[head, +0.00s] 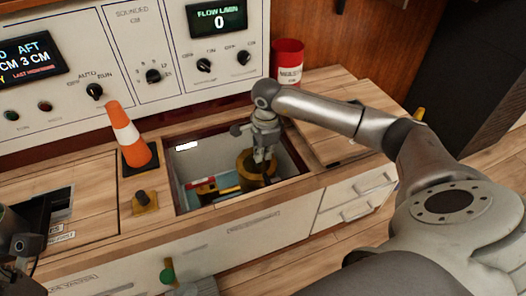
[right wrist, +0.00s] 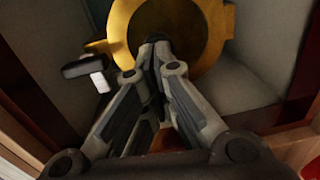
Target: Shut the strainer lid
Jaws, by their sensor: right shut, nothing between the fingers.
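The strainer (head: 256,170) is a brass-yellow round body standing in an open recess in the wooden counter. It fills the top of the right wrist view as a yellow ring (right wrist: 219,30) with a greyish middle; I cannot tell which part is its lid. A dark handle-like piece with a white end (right wrist: 90,70) sits at the ring's left. My right gripper (head: 262,158) points down into the recess at the strainer. Its fingers (right wrist: 154,48) are shut and empty in front of the ring; contact is unclear. My left gripper (head: 18,245) shows only partly at the left edge.
An orange-white cone (head: 127,135) and a brass knob (head: 145,201) stand left of the recess. A red can (head: 288,62) stands behind it. A red and yellow item (head: 205,186) lies inside the recess. The control panel (head: 120,70) rises behind.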

